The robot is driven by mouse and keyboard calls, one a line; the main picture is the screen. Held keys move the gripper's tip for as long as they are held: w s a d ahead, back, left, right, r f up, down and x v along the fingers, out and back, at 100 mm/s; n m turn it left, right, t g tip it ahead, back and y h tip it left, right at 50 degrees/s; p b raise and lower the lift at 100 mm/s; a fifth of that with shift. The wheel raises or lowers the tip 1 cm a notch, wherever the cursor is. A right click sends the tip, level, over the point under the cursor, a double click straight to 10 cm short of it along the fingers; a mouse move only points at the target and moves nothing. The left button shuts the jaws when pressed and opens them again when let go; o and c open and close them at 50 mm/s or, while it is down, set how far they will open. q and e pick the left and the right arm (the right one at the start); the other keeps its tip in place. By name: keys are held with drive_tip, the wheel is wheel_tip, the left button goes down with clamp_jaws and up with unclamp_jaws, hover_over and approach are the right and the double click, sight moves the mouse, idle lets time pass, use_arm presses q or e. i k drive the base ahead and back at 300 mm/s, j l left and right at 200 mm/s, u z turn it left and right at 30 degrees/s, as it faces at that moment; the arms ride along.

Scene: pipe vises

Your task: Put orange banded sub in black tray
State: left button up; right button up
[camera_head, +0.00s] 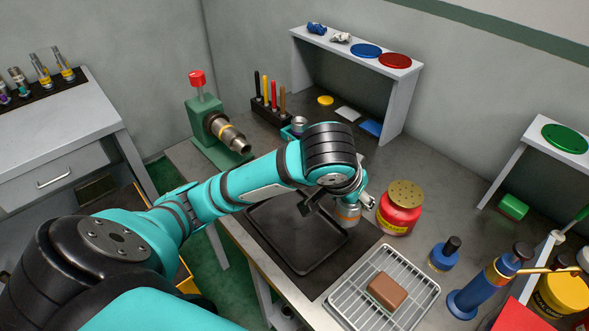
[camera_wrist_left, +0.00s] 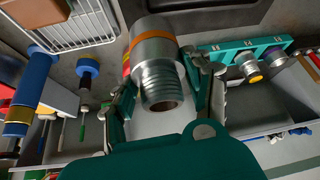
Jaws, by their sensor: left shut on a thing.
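The orange banded sub (camera_wrist_left: 154,62) is a steel cylinder with an orange band and a threaded end. My left gripper (camera_wrist_left: 160,92) is shut on it in the left wrist view. In the head view the sub (camera_head: 348,214) shows below my left gripper (camera_head: 342,203), partly covered by the fingers. It appears near the far right corner of the black tray (camera_head: 268,245); its height above the tray is hard to judge. The tray looks empty where visible, with its far part hidden by my arm. My right gripper is not in view.
A red jar (camera_head: 399,210) stands close right of my left gripper. A wire rack (camera_head: 345,302) with a brown block (camera_head: 387,291) lies at the front right. A green vise (camera_head: 203,125) holds a yellow-banded sub (camera_head: 231,137). Blue bottles (camera_head: 444,256) stand right.

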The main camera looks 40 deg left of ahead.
sight(309, 238)
drive_tip(key=l+u, duration=0.25)
drive_tip(key=l, duration=0.15)
drive_tip(key=k+l+u, duration=0.2)
drive_tip(key=l, duration=0.15)
drive_tip(key=k+l+u, duration=0.1)
drive_tip(key=l+u, duration=0.15)
drive_tip(key=l, duration=0.15)
